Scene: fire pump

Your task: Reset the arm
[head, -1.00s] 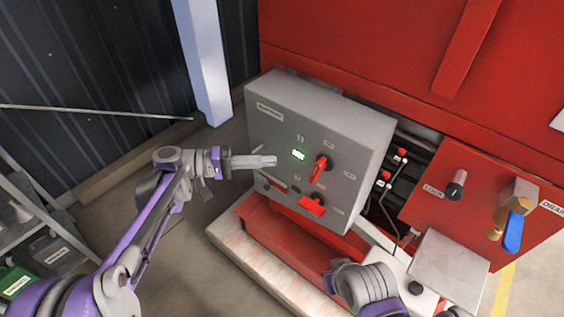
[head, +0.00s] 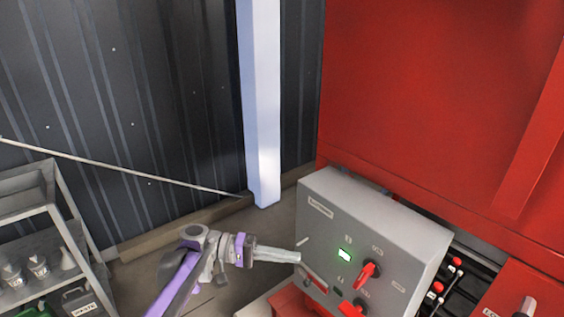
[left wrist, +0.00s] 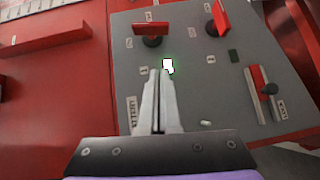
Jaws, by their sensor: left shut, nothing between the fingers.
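My left arm comes in from the lower left of the head view. Its gripper (head: 296,257) is shut and empty, with its fingertips in front of the left part of the grey control box (head: 410,232). In the left wrist view the shut fingers (left wrist: 163,80) point toward the lit green-white indicator (left wrist: 168,64). I cannot tell whether they touch the panel. The box carries a red rotary switch (head: 367,273) and a second red switch (head: 352,307) below it. My right gripper is not in view.
A red cabinet (head: 420,110) stands behind the box. Black levers with red knobs (head: 456,264) sit to its right. A grey shelf (head: 50,225) with bottles is at the left. A pale post (head: 264,110) and a thin rod (head: 120,168) stand behind my arm.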

